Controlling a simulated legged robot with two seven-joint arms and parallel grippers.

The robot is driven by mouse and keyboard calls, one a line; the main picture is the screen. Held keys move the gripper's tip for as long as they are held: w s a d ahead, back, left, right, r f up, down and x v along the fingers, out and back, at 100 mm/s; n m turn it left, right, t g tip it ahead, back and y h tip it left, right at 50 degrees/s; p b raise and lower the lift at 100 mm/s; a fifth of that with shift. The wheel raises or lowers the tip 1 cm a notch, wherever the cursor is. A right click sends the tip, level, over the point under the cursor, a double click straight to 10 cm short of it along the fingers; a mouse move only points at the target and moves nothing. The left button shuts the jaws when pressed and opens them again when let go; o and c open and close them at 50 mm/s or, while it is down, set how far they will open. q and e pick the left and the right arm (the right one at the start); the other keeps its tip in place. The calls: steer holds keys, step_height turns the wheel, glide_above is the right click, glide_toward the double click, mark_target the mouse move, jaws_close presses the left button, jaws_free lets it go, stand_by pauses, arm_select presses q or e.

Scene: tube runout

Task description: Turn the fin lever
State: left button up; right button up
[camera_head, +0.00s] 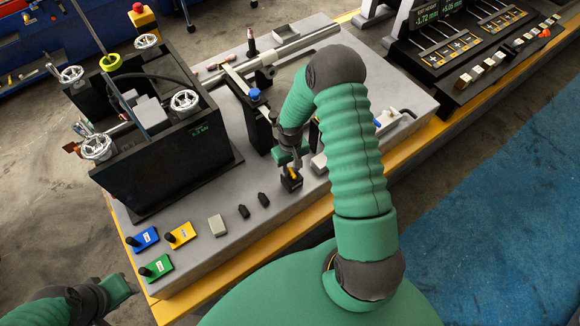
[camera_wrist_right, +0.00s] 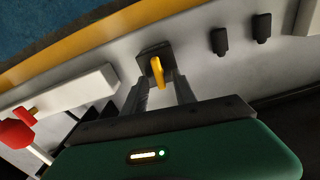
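A small yellow lever (camera_wrist_right: 157,72), which I take for the fin lever, stands on a black square base (camera_wrist_right: 151,51). In the head view the yellow lever (camera_head: 293,172) and its base (camera_head: 291,183) are near the front edge of the grey bench. My right gripper (camera_head: 290,168) is right over it, pointing down. In the right wrist view the two fingers of the right gripper (camera_wrist_right: 162,85) stand apart, one on each side of the lever, with gaps showing. My left gripper (camera_head: 120,288) is at the lower left, off the bench; its fingers are unclear.
Two small black knobs (camera_head: 254,206) and blue, yellow (camera_head: 180,235) and green switch boxes lie along the front edge. A black box with handwheels (camera_head: 185,100) stands at the left. A white block (camera_wrist_right: 60,95) is close beside the lever. A control panel (camera_head: 475,45) is at the right.

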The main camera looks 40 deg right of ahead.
steer(key=shift+s+r, duration=0.1)
steer(key=shift+r+p, duration=0.35)
steer(key=shift+p, duration=0.05)
step_height(320, 180, up, 5)
steer(key=p, duration=0.4)
steer(key=shift+r, duration=0.2)
steer(key=shift+s+f, duration=0.1)
